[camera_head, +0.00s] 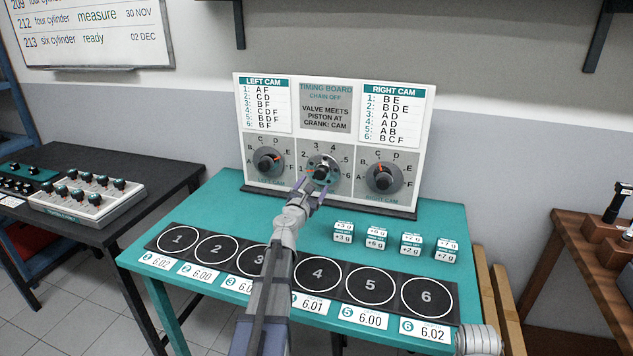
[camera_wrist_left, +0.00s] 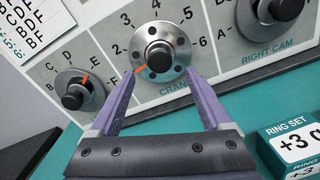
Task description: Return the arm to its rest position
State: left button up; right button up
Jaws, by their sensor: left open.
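My left gripper (camera_head: 313,193) reaches across the teal table to the timing board (camera_head: 326,103). It is open and empty. In the left wrist view, the purple fingers of my left gripper (camera_wrist_left: 165,95) stand apart below and to either side of the crank dial (camera_wrist_left: 158,52). I cannot tell whether they touch it. The crank dial also shows in the head view (camera_head: 322,169), partly behind the fingers. The left cam dial (camera_head: 268,162) and right cam dial (camera_head: 383,178) sit on either side of it. My right gripper is not clearly visible.
The teal table (camera_head: 215,205) holds a black strip (camera_head: 205,231) of numbered circles and several weight blocks (camera_head: 376,238) to the right of my arm. A dark bench (camera_head: 95,225) with a knob panel stands left. A wooden bench (camera_head: 575,245) stands right.

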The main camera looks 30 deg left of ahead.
pick_arm(q)
jog(key=shift+v, duration=1.05)
